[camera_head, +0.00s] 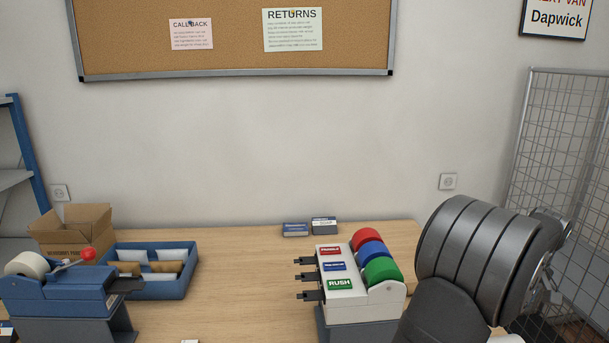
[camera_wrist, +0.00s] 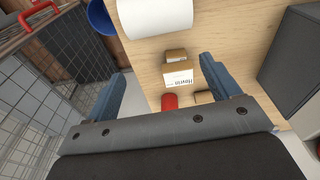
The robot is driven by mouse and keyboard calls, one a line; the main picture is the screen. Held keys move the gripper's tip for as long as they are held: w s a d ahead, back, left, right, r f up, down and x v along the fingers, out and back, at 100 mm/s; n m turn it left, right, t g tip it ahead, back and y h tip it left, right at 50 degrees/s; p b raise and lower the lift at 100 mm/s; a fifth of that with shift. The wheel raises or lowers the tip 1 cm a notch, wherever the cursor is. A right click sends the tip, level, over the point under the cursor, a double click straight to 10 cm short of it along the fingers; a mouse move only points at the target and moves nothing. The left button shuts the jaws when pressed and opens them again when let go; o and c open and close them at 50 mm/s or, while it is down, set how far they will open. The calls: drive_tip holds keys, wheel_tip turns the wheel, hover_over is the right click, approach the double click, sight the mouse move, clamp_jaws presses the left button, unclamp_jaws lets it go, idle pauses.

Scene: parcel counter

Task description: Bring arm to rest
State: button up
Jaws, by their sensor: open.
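My gripper (camera_wrist: 163,65) shows in the wrist view as two blue fingers spread wide apart. It is open, with nothing held between the fingers. Beyond the gap lie a wooden counter top and a small brown box with a white label (camera_wrist: 178,77); I cannot tell how far below the fingers they are. In the head view my arm's dark grey links stand at the right edge, right of the label dispenser (camera_head: 352,304). The gripper itself does not show there.
At the counter's left are a blue tape dispenser (camera_head: 62,299), an open carton (camera_head: 70,238) and a blue tray (camera_head: 152,292). Two small boxes (camera_head: 295,230) lie at the back. The counter's middle (camera_head: 235,290) is mostly clear. A wire mesh panel (camera_head: 560,130) stands at right.

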drive_tip(key=a+f+n, duration=0.2)
drive_tip(key=a+n, duration=0.5)
drive_tip(key=n, duration=0.1)
drive_tip(key=s+a+f+n+g+y, duration=0.1)
drive_tip(key=a+f+n, duration=0.1)
drive_tip(key=a+n, duration=0.6)
drive_tip(key=shift+s+a+f+n, duration=0.15)
drive_tip(key=shift+s+f+n, duration=0.2)
drive_tip(key=shift+n, duration=0.25)
idle(0.3)
